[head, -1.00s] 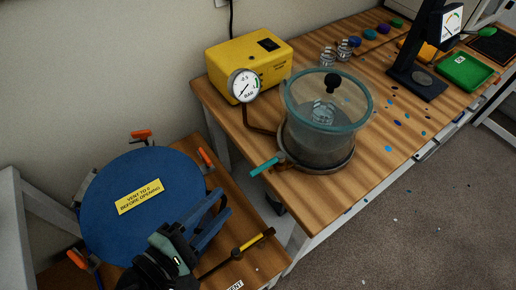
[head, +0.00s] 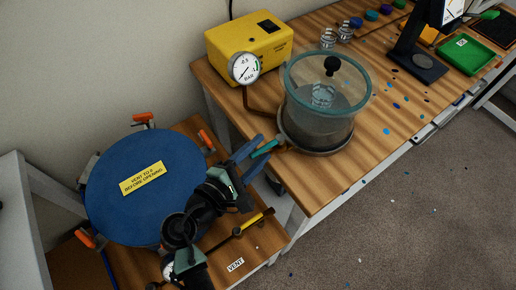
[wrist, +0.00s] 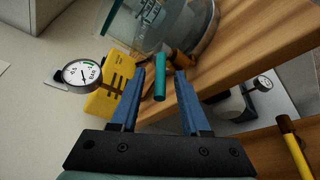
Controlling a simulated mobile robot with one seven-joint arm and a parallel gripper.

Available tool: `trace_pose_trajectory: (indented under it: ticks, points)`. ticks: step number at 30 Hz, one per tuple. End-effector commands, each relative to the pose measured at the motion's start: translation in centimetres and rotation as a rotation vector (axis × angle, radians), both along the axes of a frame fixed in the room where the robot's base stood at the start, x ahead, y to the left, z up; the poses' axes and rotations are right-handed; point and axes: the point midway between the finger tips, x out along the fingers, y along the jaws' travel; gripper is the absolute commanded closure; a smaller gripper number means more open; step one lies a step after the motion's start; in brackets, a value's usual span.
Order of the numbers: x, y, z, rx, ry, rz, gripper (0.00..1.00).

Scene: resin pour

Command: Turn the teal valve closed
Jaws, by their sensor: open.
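The teal valve handle (head: 265,148) sticks out from the front left base of the glass vacuum chamber (head: 318,110). It also shows in the wrist view (wrist: 160,78), lying between the two blue fingers. My gripper (head: 256,158) is open, with one finger on each side of the handle. In the wrist view my gripper (wrist: 160,74) shows gaps between the handle and both fingers, so neither seems to touch it. A small brass-coloured fitting (wrist: 181,58) sits at the handle's far end.
A blue round lid (head: 145,205) with orange-handled clamps is at left. A yellow-handled lever (head: 254,222) lies near my arm. The wooden bench edge runs just beneath the valve.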

Motion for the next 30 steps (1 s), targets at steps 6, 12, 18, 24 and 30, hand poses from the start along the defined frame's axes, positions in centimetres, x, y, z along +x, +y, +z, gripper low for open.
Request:
trace_pose_trajectory:
  ticks: [6, 12, 18, 24, 30]
  points:
    - [0.17, -0.16, -0.05, 0.001, 0.0, -0.002, 0.54]
    - [0.15, -0.14, -0.05, 0.0, 0.001, -0.001, 0.76]
    - [0.14, -0.13, -0.05, 0.0, 0.001, -0.001, 1.0]
    - [0.13, -0.11, -0.05, 0.0, 0.001, -0.001, 1.0]
    - [0.12, -0.11, -0.05, 0.0, 0.001, -0.001, 1.0]
